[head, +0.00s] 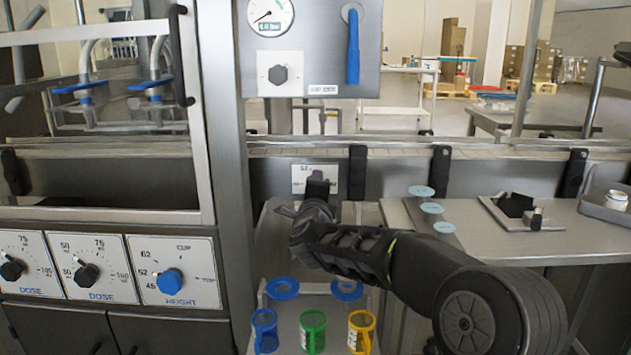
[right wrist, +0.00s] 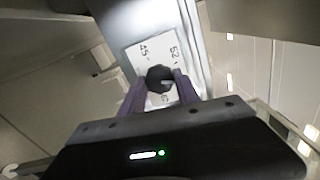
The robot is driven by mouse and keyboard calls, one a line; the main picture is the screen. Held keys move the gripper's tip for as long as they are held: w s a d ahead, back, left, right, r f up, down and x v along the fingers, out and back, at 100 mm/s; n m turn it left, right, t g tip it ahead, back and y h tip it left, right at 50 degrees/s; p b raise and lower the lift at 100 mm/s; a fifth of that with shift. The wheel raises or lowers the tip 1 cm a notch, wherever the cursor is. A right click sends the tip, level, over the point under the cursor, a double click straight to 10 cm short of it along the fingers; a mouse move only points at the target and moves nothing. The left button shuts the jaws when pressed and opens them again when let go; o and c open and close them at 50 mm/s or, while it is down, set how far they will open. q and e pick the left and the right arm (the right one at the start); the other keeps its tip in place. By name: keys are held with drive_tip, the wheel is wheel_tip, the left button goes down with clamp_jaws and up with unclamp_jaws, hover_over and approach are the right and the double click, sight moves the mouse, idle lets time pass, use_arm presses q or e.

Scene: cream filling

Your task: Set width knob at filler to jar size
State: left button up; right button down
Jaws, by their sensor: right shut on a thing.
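The width knob's white plate (head: 299,180) is on the filler's rail panel, below the conveyor edge. In the head view my right gripper (head: 318,184) is in front of it and hides the knob. In the right wrist view the black width knob (right wrist: 159,78) sits between the two purple fingers of my right gripper (right wrist: 158,92), which is shut on it. The plate (right wrist: 139,65) there shows the marks 45 and 52, and a third mark is partly covered. The knob's exact setting is hard to read. My left gripper is not in view.
Blue (head: 265,330), green (head: 312,331) and yellow (head: 361,331) cups stand at the front below my right arm. The blue height knob (head: 170,281) and two black dose knobs are at left. A small white jar (head: 616,200) is in a tray at right.

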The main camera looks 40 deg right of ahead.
use_arm(q)
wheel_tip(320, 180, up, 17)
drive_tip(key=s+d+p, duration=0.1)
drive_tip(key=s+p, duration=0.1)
drive_tip(key=p, duration=1.4)
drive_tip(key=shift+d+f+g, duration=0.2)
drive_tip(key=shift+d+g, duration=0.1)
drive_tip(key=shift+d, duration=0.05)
use_arm(e)
drive_tip(key=shift+w+a+n, duration=0.1)
drive_tip(key=shift+n, duration=5.95)
drive_tip(key=shift+a+n, duration=0.1)
drive_tip(key=shift+n, duration=5.95)
drive_tip(key=c, duration=0.9)
unclamp_jaws()
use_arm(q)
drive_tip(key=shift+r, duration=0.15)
use_arm(e)
drive_tip(key=v, duration=0.8)
